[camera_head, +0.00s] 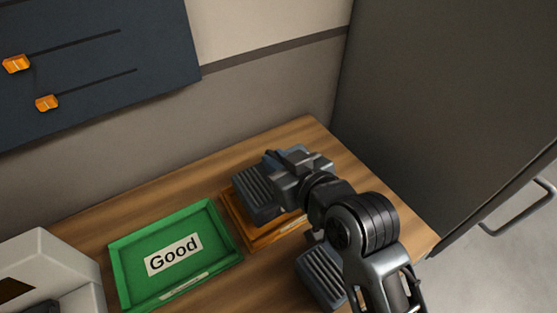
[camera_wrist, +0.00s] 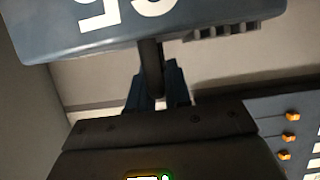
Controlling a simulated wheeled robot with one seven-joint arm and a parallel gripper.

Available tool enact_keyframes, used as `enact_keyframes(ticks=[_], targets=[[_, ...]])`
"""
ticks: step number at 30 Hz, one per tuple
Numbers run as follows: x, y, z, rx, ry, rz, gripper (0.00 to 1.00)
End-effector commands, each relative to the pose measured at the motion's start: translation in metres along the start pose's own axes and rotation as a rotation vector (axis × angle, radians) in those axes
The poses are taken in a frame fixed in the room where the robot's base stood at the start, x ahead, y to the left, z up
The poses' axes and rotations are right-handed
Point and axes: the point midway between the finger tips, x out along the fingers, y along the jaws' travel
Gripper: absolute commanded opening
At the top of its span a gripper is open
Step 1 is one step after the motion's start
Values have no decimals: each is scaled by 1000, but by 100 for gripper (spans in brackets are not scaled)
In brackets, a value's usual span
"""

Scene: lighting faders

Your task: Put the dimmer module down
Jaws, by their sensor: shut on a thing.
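The dimmer module (camera_head: 256,197) is a dark grey-blue block with ribs on its face. My gripper (camera_head: 284,166) is shut on it and holds it over the orange tray (camera_head: 262,238); I cannot tell whether it touches the tray. In the wrist view, the module (camera_wrist: 62,42) fills the top edge, with large white, partly cropped characters upside down on it. The gripper's blue fingers (camera_wrist: 156,84) meet at a dark stem below the module. The module and my arm hide most of the orange tray.
A green tray (camera_head: 222,222) with a "Good" label lies left of the orange one and looks empty. A similar ribbed module (camera_head: 320,276) stands in front, partly behind my arm. A white machine (camera_head: 52,262) is at lower left. A fader panel (camera_head: 90,60) and dark cabinet (camera_head: 430,90) flank the table.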

Motion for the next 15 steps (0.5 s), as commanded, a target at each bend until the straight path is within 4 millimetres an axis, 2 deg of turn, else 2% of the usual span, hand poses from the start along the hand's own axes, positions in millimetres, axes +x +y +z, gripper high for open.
enact_keyframes(ticks=[15], targets=[[3,0,5,-1,7,1,0]])
